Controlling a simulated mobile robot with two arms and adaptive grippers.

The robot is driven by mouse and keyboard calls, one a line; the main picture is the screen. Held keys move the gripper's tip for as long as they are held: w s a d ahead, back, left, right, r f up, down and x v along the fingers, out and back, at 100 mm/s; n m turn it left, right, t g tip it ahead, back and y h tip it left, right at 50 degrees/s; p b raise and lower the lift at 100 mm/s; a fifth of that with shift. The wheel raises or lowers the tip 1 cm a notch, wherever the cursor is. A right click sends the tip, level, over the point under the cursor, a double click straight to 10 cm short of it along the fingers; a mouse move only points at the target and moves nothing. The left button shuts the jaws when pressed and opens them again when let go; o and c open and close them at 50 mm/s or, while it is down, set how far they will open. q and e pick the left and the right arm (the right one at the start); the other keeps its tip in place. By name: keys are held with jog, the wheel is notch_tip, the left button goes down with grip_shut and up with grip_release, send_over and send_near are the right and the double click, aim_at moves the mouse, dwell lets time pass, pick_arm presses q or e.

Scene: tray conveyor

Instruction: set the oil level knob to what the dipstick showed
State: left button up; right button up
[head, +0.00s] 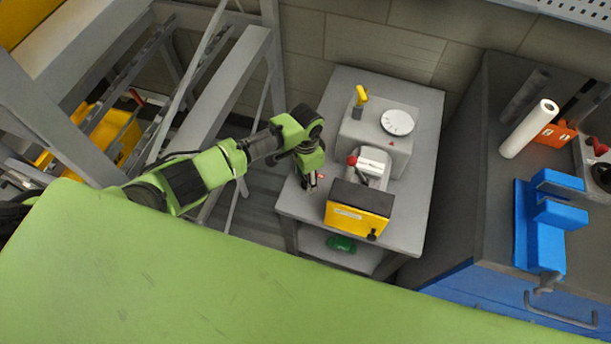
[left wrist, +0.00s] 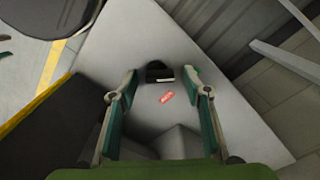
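A grey housing (head: 362,135) on the grey table carries a round white dial (head: 397,122) with a small red triangle by it. A yellow-handled piece (head: 361,96), perhaps the dipstick, stands upright at its back left. Dial markings are too small to read. My left gripper (head: 312,186) points down at the table's left side, left of the yellow and black box (head: 358,210). In the left wrist view its fingers (left wrist: 160,84) are spread, with a small black and white object (left wrist: 160,71) between or beyond the tips; contact cannot be told. My right gripper is out of view.
The box has a black knob (head: 371,236) on its front; a red-topped part (head: 352,160) stands behind it. A red tag (left wrist: 166,97) lies near my fingertips. A green object (head: 341,244) sits on the lower shelf. A blue vise (head: 548,225) stands on the right bench.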

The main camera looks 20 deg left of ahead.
aim_at(305, 180)
pick_arm(q)
notch_tip(305, 180, up, 12)
dwell(0.6)
jog(key=shift+s+f, duration=0.1)
dwell(0.4)
